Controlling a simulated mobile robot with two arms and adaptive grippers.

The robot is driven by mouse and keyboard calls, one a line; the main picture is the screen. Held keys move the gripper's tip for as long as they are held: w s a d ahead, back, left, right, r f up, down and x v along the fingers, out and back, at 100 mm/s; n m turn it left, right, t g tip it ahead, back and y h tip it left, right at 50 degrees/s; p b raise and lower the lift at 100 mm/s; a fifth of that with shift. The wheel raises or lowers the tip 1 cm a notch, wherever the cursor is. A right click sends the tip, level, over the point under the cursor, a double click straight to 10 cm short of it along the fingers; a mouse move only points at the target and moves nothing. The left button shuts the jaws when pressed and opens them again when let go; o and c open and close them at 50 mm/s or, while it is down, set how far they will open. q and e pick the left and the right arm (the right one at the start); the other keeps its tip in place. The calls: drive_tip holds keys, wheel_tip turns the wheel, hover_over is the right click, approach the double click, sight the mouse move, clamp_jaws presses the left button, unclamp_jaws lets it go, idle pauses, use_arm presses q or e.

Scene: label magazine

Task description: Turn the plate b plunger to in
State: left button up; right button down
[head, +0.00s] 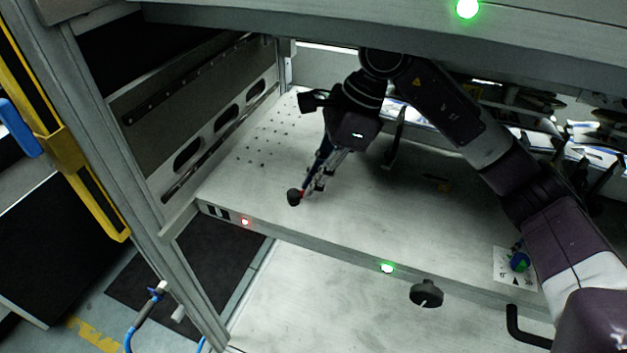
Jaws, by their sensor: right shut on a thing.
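My right gripper (306,192) reaches down from the upper right over the light metal plate (400,210). It is shut at a small black knob (293,198) with a bit of red beside it, near the plate's front left edge. I take this knob to be the plunger; no readable letter shows which plate it belongs to. The fingers hide part of the knob's shaft, so I cannot tell how far it is turned or pushed in. My left gripper is not in view.
The plate's front edge carries a red light (245,221) and a green light (387,268). A larger black knob (426,293) sits below the edge. A blue-green knob (519,262) is on a white label at right. A frame post (135,180) stands at left.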

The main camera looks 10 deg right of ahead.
drive_tip(key=shift+s+m, duration=0.2)
drive_tip(key=shift+m, duration=0.4)
drive_tip(key=shift+t, duration=0.3)
drive_tip(key=c, duration=2)
unclamp_jaws()
drive_tip(key=shift+c, duration=0.2)
drive_tip(key=shift+d+r, duration=0.1)
drive_tip(key=shift+r, duration=0.15)
drive_tip(key=v, duration=0.4)
drive_tip(key=shift+d+r, duration=0.15)
drive_tip(key=shift+r, duration=0.15)
drive_tip(key=d, duration=0.4)
drive_tip(key=s+d, duration=0.1)
drive_tip(key=d, duration=0.2)
drive_tip(key=s+d, duration=0.1)
drive_tip(key=d, duration=0.3)
drive_tip(key=shift+s+d+f, duration=0.1)
drive_tip(key=shift+s+d, duration=0.1)
drive_tip(key=shift+d, duration=0.15)
